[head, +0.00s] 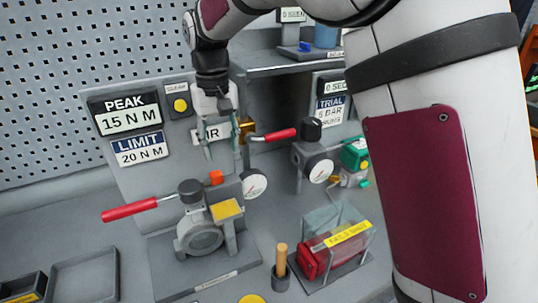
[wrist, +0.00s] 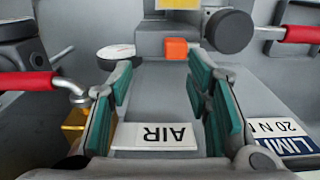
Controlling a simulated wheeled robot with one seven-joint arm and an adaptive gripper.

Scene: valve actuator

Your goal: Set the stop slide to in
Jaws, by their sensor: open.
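A small orange block (head: 216,177) sits on the back of the grey valve actuator (head: 205,230), behind its yellow plate (head: 227,209). It may be the stop slide, but no label shows on it. In the wrist view the orange block (wrist: 176,49) lies beyond my fingertips, between their lines and a little toward the right finger. My gripper (head: 221,150) points down in front of the panel, above and behind the block. Its teal-padded fingers (wrist: 163,75) are open with nothing between them, apart from the block. The slide's in or out marking cannot be read.
A red lever (head: 130,209) sticks out left of the actuator, and another red lever (head: 273,136) is right of my gripper. Gauges (head: 254,183) (head: 319,168) stand close by. The AIR label (wrist: 155,136) is behind my fingers. A wooden-handled tool (head: 281,261) stands in front.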

